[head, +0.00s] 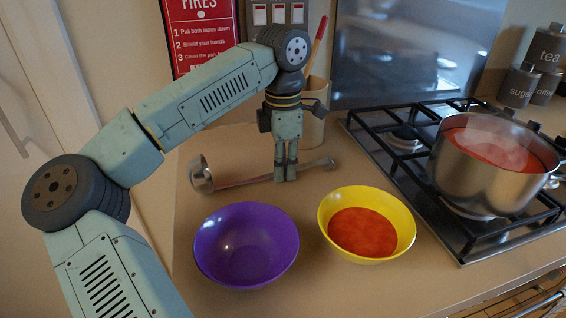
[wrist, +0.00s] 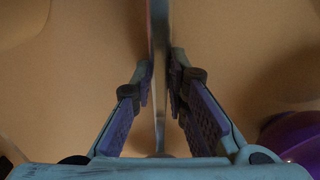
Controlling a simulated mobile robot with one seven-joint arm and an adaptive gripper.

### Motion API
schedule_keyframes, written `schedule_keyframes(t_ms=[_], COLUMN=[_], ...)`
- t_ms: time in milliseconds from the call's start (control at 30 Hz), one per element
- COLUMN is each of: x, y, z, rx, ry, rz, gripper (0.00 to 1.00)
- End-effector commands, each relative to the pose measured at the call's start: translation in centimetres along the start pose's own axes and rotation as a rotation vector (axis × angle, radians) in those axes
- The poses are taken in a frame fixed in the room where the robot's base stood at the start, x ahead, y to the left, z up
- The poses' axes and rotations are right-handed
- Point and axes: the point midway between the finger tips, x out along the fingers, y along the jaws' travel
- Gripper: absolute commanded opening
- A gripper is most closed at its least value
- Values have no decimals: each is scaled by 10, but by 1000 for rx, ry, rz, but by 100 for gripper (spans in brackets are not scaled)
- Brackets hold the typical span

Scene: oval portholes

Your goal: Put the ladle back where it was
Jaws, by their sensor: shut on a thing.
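The metal ladle (head: 245,182) lies along the counter behind the bowls in the head view, its cup at the left and its handle end at the right. My gripper (head: 286,178) points straight down and is shut on the ladle's handle. In the wrist view the handle (wrist: 159,70) runs between the two finger pads of my gripper (wrist: 161,95). The ladle is at or very near the counter surface; I cannot tell whether it touches.
A purple bowl (head: 246,246) is empty in front of the ladle. A yellow bowl (head: 367,224) holds red soup. A steel pot (head: 492,170) of red soup stands on the gas hob (head: 400,165) at the right. A beige utensil pot (head: 313,125) stands behind my gripper.

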Motion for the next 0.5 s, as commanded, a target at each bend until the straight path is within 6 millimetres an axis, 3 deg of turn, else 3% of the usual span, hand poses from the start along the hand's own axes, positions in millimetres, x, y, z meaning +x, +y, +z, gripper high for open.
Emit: schedule_keyframes(t_ms=[300,333,500], x=[4,4,3], y=[0,0,0], z=[0,0,0], rx=[-1,-1,-1], ry=[0,0,-1], rz=[2,1,1], gripper=[0,15,26])
